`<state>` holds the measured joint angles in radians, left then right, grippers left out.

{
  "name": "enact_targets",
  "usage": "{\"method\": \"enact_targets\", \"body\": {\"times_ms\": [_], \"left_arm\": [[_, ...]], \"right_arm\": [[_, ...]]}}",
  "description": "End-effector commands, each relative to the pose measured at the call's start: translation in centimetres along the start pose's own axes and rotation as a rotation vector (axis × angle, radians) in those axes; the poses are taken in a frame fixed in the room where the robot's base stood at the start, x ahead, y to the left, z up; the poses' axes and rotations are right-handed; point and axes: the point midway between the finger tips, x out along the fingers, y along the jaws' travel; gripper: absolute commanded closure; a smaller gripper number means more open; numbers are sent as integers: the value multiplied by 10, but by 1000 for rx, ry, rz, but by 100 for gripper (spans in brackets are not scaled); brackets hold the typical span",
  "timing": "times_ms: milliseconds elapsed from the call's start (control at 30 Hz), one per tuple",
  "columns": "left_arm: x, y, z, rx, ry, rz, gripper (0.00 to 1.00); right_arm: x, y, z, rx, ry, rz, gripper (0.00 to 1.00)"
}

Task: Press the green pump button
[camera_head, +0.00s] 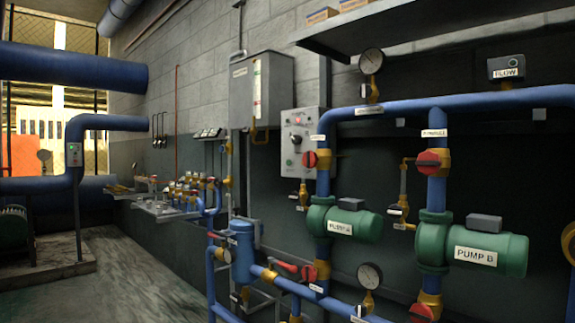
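A grey control panel (312,122) is on the wall at the centre, left of the pumps. It carries a dark round knob (295,139) and several small buttons and labels. A small greenish spot (289,162) shows low on its left side, too small to tell for sure as a button. Two green pumps sit in the blue pipework: one (343,224) at the centre right, and one labelled PUMP B (475,251) further right. Neither of my grippers is in view.
A grey cabinet (261,90) hangs left of the panel. Blue pipes with red valve handles (428,162) and gauges (369,276) stand out from the wall at the right. A shelf (430,22) juts out above. The floor (130,285) at the left is clear.

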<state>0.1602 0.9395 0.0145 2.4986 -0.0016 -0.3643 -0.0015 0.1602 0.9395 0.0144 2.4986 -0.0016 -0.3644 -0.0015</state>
Motion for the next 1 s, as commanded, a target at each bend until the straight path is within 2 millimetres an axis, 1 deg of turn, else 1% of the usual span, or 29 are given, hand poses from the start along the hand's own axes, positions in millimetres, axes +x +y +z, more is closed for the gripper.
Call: {"method": "enact_targets", "body": {"times_ms": [33,100,133,1000], "left_arm": [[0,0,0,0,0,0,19],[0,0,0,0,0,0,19],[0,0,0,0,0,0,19],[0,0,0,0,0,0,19]], "right_arm": [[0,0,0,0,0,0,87],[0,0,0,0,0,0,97],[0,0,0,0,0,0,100],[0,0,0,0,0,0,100]]}}
